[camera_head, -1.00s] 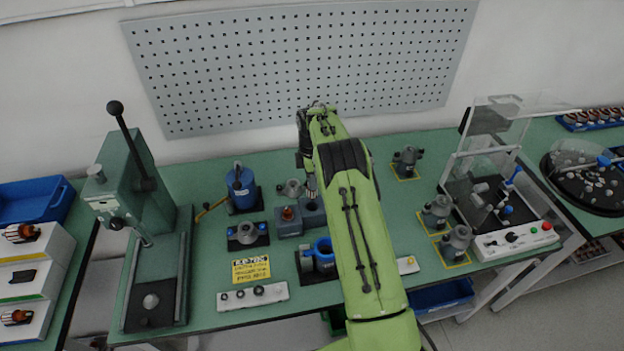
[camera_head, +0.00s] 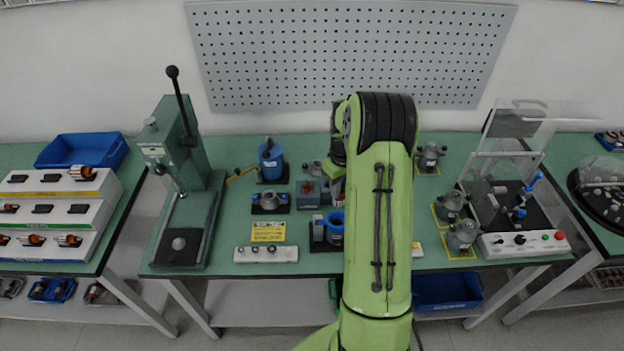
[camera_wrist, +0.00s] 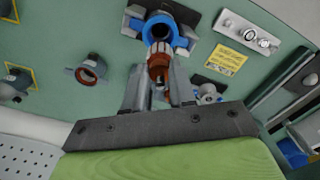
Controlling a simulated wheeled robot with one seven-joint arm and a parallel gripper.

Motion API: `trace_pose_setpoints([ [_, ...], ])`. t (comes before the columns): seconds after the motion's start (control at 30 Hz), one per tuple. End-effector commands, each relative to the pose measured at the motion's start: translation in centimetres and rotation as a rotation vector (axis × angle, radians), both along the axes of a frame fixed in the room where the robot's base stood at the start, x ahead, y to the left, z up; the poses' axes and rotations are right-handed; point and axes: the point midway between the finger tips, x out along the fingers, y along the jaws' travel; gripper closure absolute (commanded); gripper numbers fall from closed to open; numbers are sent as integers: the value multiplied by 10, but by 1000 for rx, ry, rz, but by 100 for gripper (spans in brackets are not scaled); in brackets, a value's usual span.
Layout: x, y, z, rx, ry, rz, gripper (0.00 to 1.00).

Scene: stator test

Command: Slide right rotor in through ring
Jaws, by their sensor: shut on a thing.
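My gripper (camera_wrist: 162,92) is shut on a rotor (camera_wrist: 159,67) with copper-red and pale bands, between its two grey fingers. In the wrist view the rotor's far end points at the dark opening of the blue ring (camera_wrist: 181,40), close to it. I cannot tell whether its tip is inside. In the head view the blue ring (camera_head: 336,218) stands on a black base just left of my arm. The rotor (camera_head: 338,188) shows partly behind the ring, and my arm hides most of the gripper.
A green press (camera_head: 187,200) stands at the left and a clear-guarded test station (camera_head: 505,200) at the right. A yellow label (camera_head: 268,232) and a white strip (camera_head: 265,254) lie left of the ring. Grey motor housings (camera_head: 461,236) stand right of my arm.

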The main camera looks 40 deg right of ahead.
Motion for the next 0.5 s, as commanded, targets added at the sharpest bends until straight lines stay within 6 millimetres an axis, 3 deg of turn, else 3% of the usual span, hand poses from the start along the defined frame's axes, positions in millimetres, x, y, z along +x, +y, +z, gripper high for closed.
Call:
trace_pose_setpoints([
  [0.17, -7, -2, -5, 1, 0, -42, 95],
  [0.5, -6, -2, -45, 2, 1, -38, 95],
])
